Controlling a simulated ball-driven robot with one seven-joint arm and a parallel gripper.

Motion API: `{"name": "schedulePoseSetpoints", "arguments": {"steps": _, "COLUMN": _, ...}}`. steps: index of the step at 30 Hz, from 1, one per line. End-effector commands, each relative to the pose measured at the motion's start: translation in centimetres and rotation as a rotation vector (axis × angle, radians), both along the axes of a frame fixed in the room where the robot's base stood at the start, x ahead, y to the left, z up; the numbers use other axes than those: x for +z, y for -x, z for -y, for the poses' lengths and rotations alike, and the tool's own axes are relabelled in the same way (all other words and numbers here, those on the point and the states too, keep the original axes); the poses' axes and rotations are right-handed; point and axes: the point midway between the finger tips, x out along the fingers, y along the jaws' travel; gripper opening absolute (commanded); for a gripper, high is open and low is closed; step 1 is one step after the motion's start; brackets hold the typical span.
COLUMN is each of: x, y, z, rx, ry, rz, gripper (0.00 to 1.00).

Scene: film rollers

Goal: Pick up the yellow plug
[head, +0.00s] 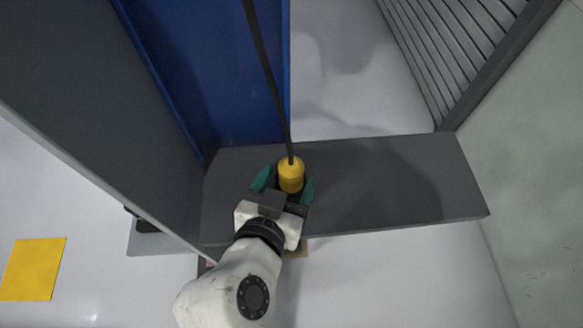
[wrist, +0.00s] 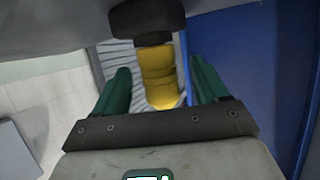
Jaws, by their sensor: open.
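The yellow plug (head: 291,175) is a short yellow cylinder on the end of a dark cable (head: 268,75) that runs up out of the head view. My gripper (head: 284,184) is open, with one green finger on each side of the plug. In the wrist view the plug (wrist: 158,78) shows between the two fingers (wrist: 160,90), with a gap to each. A dark part covers its upper end there.
A dark grey ledge (head: 400,185) lies under the gripper. A blue panel (head: 215,80) and a grey wall (head: 95,90) stand to the left. A slatted panel (head: 455,45) is at upper right. The ledge's right part is clear. A yellow square (head: 33,269) lies at lower left.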

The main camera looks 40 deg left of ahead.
Motion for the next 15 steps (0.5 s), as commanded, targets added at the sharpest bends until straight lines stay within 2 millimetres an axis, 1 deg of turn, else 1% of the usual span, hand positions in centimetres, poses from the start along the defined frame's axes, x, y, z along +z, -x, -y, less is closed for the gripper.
{"name": "schedulePoseSetpoints", "arguments": {"steps": 3, "x": -0.4, "y": -1.5, "z": -0.6, "rx": -0.003, "ry": 0.003, "rz": 0.001, "gripper": 0.73}}
{"name": "schedulePoseSetpoints", "arguments": {"steps": 7, "x": -1.2, "y": -3.0, "z": -1.4, "rx": -0.002, "ry": 0.002, "rz": 0.0, "gripper": 0.73}}
{"name": "schedulePoseSetpoints", "arguments": {"steps": 10, "x": -1.5, "y": -3.6, "z": -1.7, "rx": -0.001, "ry": 0.002, "rz": 0.0, "gripper": 0.73}}
{"name": "schedulePoseSetpoints", "arguments": {"steps": 15, "x": -1.7, "y": -3.8, "z": -1.8, "rx": 0.0, "ry": 0.0, "rz": -0.001, "gripper": 0.73}}
